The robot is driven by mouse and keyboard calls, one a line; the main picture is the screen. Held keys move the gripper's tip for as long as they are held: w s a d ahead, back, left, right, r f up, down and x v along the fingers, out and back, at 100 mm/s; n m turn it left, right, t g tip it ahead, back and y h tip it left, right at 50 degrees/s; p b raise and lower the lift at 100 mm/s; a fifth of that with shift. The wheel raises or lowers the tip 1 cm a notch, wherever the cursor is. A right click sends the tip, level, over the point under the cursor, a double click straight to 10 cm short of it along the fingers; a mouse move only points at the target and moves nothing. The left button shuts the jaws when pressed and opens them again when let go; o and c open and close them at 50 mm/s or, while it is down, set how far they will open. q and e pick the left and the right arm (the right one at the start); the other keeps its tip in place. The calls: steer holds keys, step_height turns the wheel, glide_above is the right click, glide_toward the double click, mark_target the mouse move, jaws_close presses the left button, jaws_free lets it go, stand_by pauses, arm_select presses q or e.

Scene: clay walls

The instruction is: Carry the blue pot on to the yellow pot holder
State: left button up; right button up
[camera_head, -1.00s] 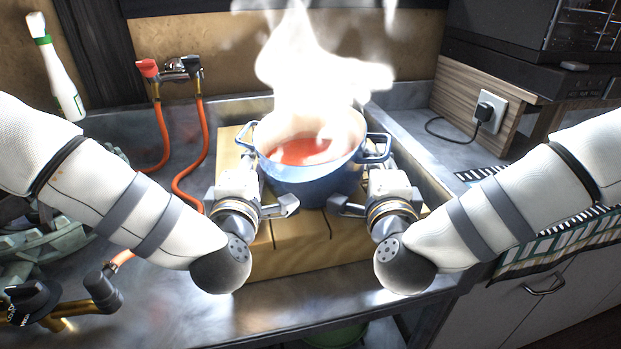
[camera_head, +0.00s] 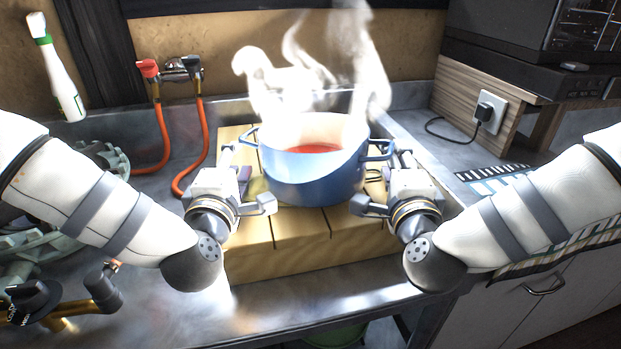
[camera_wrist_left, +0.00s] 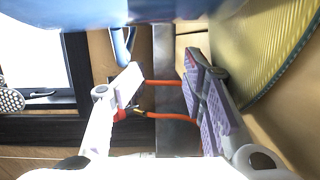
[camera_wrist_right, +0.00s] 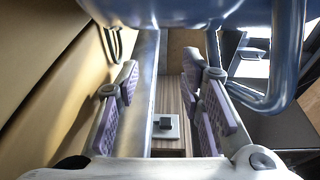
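The blue pot (camera_head: 315,182), with red contents and steam, stands upright and looks level over the wooden boards. The yellow pot holder (camera_head: 257,189) peeks out under the pot's left side; in the left wrist view its ribbed edge (camera_wrist_left: 283,62) shows at the right. The pot hides the rest, so contact is hard to confirm. My left gripper (camera_head: 249,179) is open beside the pot's left side, near its handle (camera_wrist_left: 123,45). My right gripper (camera_head: 379,180) is open beside the right side, near the right handle (camera_head: 376,151). Neither gripper appears closed on the pot.
The wooden boards (camera_head: 300,240) lie in a metal sink counter (camera_head: 340,287). Red hoses (camera_head: 163,140) and a white bottle (camera_head: 62,85) are at the left. A socket with a black plug (camera_head: 484,111) and a striped cloth (camera_head: 540,245) are at the right.

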arm_select(q)
steer(key=shift+r, duration=0.1)
arm_select(e)
steer(key=shift+r, duration=0.15)
arm_select(q)
steer(key=s, duration=0.7)
steer(key=shift+s+r, duration=0.1)
steer(key=shift+s, duration=0.4)
arm_select(e)
steer(key=s, duration=1.2)
steer(key=shift+r, duration=0.2)
steer(key=shift+f, duration=0.1)
